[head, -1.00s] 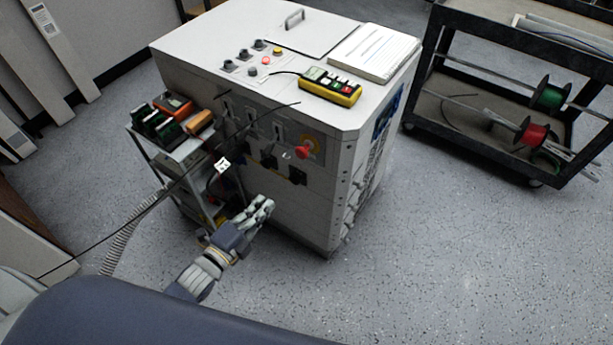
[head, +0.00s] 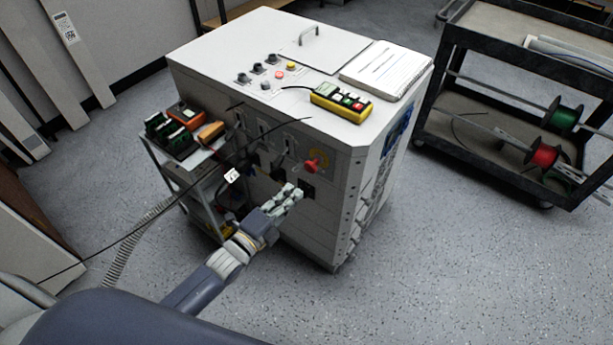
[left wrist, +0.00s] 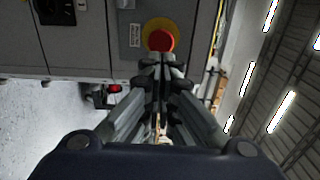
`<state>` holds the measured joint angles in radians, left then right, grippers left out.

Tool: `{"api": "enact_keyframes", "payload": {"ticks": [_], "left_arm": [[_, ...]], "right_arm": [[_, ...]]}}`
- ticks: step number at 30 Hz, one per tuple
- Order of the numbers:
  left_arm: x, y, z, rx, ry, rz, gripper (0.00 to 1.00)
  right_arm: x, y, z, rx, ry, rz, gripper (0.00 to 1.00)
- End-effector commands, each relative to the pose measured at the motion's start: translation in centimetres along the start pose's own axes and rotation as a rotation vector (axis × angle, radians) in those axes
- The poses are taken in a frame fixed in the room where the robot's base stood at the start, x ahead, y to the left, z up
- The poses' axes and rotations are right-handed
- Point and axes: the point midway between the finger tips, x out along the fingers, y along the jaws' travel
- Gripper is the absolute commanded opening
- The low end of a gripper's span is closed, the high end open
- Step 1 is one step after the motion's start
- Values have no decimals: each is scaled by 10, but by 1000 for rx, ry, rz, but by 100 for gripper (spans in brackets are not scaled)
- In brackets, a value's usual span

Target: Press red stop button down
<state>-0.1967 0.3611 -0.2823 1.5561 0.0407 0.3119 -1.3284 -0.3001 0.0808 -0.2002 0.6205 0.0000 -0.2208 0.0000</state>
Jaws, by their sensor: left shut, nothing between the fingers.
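The red stop button (head: 311,166) is a round mushroom head on the front face of the grey cabinet, near its right edge. In the left wrist view the red stop button (left wrist: 160,39) sits on a yellow disc, straight beyond the fingertips. My left gripper (head: 294,190) is shut and empty, a little below and left of the button in the head view. In the left wrist view its fingers (left wrist: 162,62) overlap the button's lower edge; I cannot tell whether they touch it. My right gripper is not in view.
The grey cabinet (head: 235,48) carries a yellow pendant with buttons (head: 341,102) and a notebook (head: 386,70). A small cart (head: 172,170) with green and orange parts stands at its left. A black cart (head: 490,125) with cable spools stands right. Thin dark cables cross the cabinet front.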

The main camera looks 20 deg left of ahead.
Motion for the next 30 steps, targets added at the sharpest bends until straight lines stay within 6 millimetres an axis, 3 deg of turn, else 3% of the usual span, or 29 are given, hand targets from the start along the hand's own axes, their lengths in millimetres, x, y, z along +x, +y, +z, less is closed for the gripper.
{"api": "enact_keyframes", "payload": {"ticks": [6, 12, 26, 30], "left_arm": [[44, -2, 0, -1, 0, -2, 0], [66, 0, 0, -1, 0, 0, 0], [73, 0, 0, -1, 0, 1, 0], [84, 1, 0, -1, 0, -3, 0]], "right_arm": [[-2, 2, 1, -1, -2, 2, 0], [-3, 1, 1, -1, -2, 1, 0], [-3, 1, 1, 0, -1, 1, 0], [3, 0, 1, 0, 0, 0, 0]]}}
